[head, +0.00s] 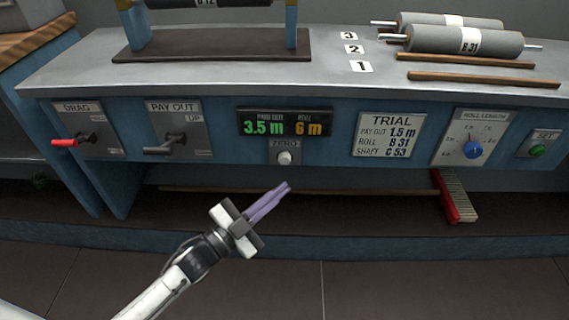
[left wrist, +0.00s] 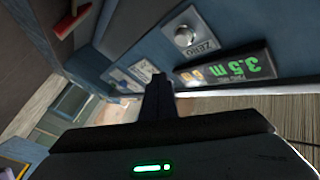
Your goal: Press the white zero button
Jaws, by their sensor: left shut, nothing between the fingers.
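The white zero button (head: 284,158) is a round knob on a grey plate marked ZERO, on the blue bench front below the display (head: 284,123). The display reads 3.5 m in green and 6 m in orange. My left gripper (head: 287,187) is shut and empty, its fingertips below the button in the head view and apart from it. In the left wrist view the button (left wrist: 184,36) shows above the dark fingers (left wrist: 158,88), beside the display (left wrist: 232,68). The right gripper is not in view.
Left of the display are a red-tipped DRAG lever (head: 78,141) and a PAY OUT lever (head: 170,144). A red-backed brush (head: 454,197) is under the bench.

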